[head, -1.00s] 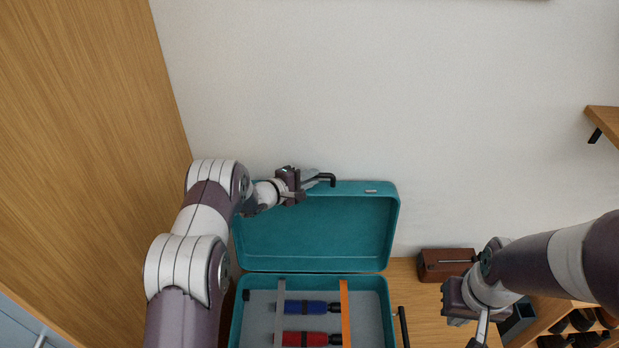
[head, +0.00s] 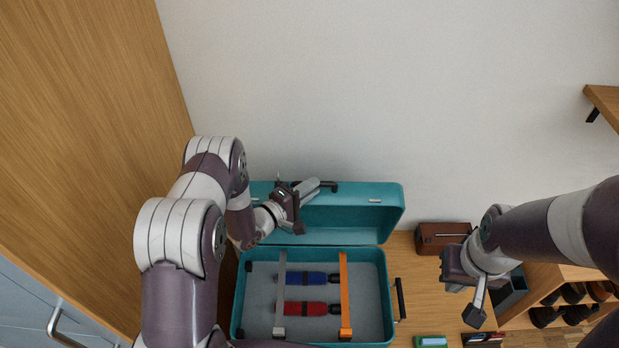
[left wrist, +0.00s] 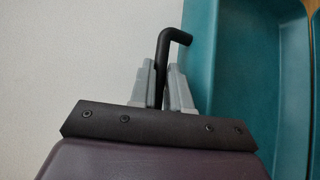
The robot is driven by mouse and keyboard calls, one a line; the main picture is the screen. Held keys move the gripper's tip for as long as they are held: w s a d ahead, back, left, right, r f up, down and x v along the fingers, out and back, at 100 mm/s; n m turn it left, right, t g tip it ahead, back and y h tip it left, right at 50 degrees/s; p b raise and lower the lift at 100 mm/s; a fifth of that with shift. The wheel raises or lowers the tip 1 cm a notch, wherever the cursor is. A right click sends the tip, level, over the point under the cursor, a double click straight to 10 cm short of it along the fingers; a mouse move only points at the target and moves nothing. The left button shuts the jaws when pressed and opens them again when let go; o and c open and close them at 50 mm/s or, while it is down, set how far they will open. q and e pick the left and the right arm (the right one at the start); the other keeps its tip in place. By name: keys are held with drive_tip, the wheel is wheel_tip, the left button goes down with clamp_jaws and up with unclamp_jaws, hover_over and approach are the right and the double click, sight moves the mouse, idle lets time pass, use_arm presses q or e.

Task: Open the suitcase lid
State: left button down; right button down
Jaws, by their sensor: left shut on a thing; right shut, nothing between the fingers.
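The teal suitcase (head: 386,330) stands on the wooden surface, its lid (head: 360,222) raised at the back near the wall. A black handle (head: 329,186) sits at the lid's top edge. My left gripper (head: 318,187) is shut on this handle. In the left wrist view its grey fingers (left wrist: 160,75) pinch the black bent handle (left wrist: 177,36), with the teal lid (left wrist: 240,70) to the right. My right gripper (head: 475,312) is shut and empty, right of the suitcase and apart from it.
In the case are a blue item (head: 306,278), a red item (head: 306,308), a grey strap (head: 281,300) and an orange strap (head: 345,300). A brown box (head: 441,236) stands right of the case. A wooden panel (head: 95,120) bounds the left.

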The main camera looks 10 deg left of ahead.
use_arm(q)
drive_tip(key=shift+s+f, duration=0.1)
drive_tip(key=shift+f, duration=0.15)
drive_tip(key=c, duration=1.2)
unclamp_jaws()
drive_tip(key=shift+o, duration=0.5)
drive_tip(key=shift+w, duration=0.2)
drive_tip(key=shift+r, duration=0.1)
drive_tip(key=b+v, duration=0.2)
drive_tip(key=v, duration=1)
drive_tip(key=shift+s+b, duration=0.4)
drive_tip(key=shift+a, duration=0.15)
